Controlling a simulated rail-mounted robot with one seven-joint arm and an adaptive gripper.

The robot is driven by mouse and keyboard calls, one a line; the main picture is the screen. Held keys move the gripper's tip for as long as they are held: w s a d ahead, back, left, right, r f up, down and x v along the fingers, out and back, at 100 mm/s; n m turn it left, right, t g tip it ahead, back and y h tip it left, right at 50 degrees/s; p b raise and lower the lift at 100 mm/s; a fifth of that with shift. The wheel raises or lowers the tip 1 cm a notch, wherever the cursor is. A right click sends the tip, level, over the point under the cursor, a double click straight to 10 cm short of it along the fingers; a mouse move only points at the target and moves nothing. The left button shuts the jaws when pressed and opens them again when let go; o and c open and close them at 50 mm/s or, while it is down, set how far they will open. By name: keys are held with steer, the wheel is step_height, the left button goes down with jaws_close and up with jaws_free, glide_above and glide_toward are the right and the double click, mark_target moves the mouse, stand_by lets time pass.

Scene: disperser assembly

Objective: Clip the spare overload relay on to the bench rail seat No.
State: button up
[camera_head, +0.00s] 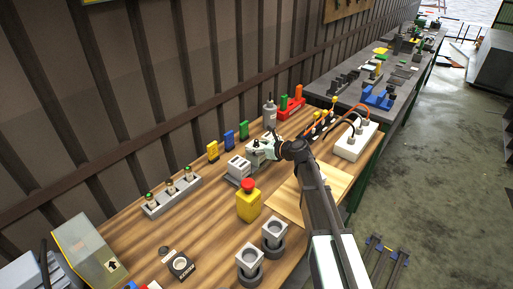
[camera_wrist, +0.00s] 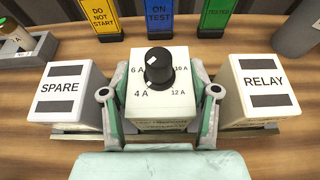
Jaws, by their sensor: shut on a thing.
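The overload relay (camera_wrist: 160,106) is a pale block with a black dial knob and an amp scale from 4 A to 12 A. My gripper (camera_wrist: 160,100) is shut on it, one finger on each side. The relay is upright between a white block marked SPARE (camera_wrist: 60,90) and a white block marked RELAY (camera_wrist: 263,88), with a gap on each side. A grey-green strip shows below the blocks; whether the relay touches it is hidden. In the head view my gripper (camera_head: 268,148) is at the bench's middle. I cannot make out a numbered rail seat.
Yellow (camera_head: 212,151), blue (camera_head: 228,138) and green (camera_head: 244,130) tags stand behind, near the wall. A yellow box with a red button (camera_head: 248,204) stands in front. A white socket strip (camera_head: 355,142) with cables is at right.

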steer(key=shift+f, duration=0.35)
steer(key=o, duration=1.5)
steer(key=v, duration=1.2)
